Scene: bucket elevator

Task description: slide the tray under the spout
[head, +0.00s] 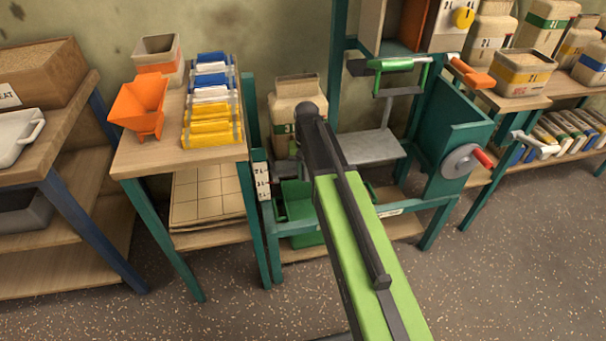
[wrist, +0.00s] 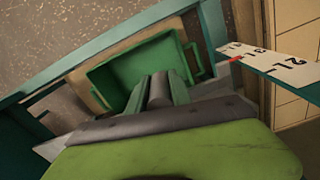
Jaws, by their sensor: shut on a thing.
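The green tray (wrist: 138,68) shows in the wrist view, set in the machine's frame, with a handle loop on its right side. It also shows in the head view (head: 294,198), partly hidden behind my arm. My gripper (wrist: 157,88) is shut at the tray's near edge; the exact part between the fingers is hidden. In the head view my gripper is hidden by my own arm. A sloping grey plate (head: 372,148) sits in the green machine to the right of the tray. I cannot tell for sure which part is the spout.
A white marked scale (wrist: 285,62) with a red mark stands beside the tray. Left is a wooden table (head: 150,160) with an orange hopper (head: 138,105) and packets. A crank wheel (head: 462,161) and a green-handled lever (head: 395,64) are on the machine. The floor in front is clear.

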